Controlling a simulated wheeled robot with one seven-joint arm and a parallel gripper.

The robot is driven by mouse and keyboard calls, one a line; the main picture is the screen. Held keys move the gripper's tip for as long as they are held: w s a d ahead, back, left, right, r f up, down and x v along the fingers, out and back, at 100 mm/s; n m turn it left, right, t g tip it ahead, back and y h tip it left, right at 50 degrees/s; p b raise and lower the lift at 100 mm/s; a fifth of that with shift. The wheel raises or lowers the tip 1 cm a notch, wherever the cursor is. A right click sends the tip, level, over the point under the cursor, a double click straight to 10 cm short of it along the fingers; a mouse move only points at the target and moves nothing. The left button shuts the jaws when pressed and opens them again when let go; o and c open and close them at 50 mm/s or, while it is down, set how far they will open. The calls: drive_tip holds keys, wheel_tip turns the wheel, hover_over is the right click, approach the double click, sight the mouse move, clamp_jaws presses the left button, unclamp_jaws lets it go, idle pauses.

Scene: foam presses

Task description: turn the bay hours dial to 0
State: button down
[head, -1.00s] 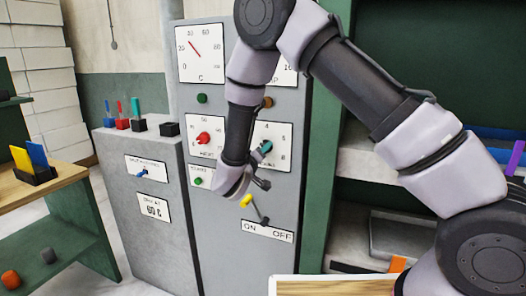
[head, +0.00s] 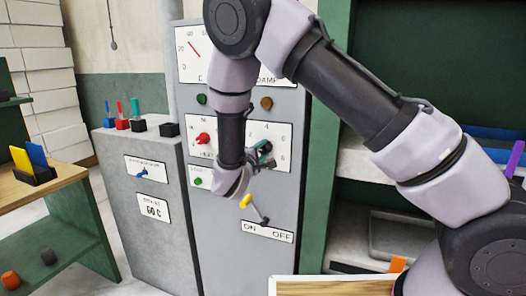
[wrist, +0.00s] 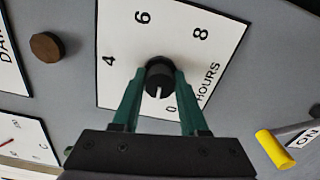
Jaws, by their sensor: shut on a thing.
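The bay hours dial is a black knob (wrist: 159,75) with a white pointer mark, on a white HOURS plate (wrist: 122,35) numbered with 0, 4, 6 and 8 in view. In the wrist view the mark points down, close to the 0 and slightly toward its left side. My gripper (wrist: 160,76) is shut on the knob, one green finger on each side. In the head view my gripper (head: 263,150) is at the same plate (head: 284,132), on the front of the grey cabinet, and hides the knob's mark.
A yellow-handled ON/OFF lever (head: 246,201) sits just below, also in the wrist view (wrist: 272,148). A red knob (head: 203,138) is to the left. A brown button (head: 266,103) and a green button (head: 201,99) are above. Green shelving stands to the right.

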drive_tip(key=n, duration=0.4)
drive_tip(key=shift+n, duration=0.4)
idle(0.4)
drive_tip(key=shift+c, duration=2.2)
unclamp_jaws()
drive_tip(key=shift+s, duration=0.1)
drive_tip(key=v, duration=1)
drive_tip(key=shift+s, duration=0.35)
drive_tip(key=shift+a+r, duration=0.1)
